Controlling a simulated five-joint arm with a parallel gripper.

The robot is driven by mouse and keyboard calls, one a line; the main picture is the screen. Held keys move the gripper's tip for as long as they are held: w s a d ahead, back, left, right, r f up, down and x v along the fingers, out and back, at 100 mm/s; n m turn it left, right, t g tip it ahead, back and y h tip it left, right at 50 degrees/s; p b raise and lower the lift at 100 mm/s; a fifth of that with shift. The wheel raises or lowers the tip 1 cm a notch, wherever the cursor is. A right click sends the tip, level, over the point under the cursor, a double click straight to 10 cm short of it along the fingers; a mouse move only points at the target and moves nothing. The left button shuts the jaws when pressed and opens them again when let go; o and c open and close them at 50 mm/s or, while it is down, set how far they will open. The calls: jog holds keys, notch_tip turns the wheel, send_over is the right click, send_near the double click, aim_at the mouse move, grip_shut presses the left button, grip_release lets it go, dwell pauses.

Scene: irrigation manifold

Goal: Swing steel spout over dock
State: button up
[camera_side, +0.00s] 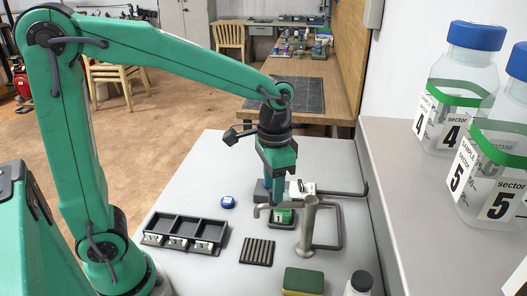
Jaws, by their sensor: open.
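The steel spout stands on the grey table as an upright post (307,228), with a thin arm reaching left from its top and a tip bent down at its left end (257,211). A small green block with a white label (284,219) sits in a dark holder, which looks like the dock, behind and just left of the post. My gripper (275,194) points down over the back of that holder, behind the spout's arm. It is open; its fingertips are small and partly hidden, so I cannot tell whether they touch anything.
A black compartment tray (186,230) and a ribbed dark pad (257,251) lie left of the spout. A blue cap (228,202) lies behind them. A dark bent rail (339,232) stands right of the post. A sponge (303,281) and white bottle (359,284) are in front.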

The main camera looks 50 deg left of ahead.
aim_at(285, 204)
jog(key=shift+f, duration=1.25)
grip_shut()
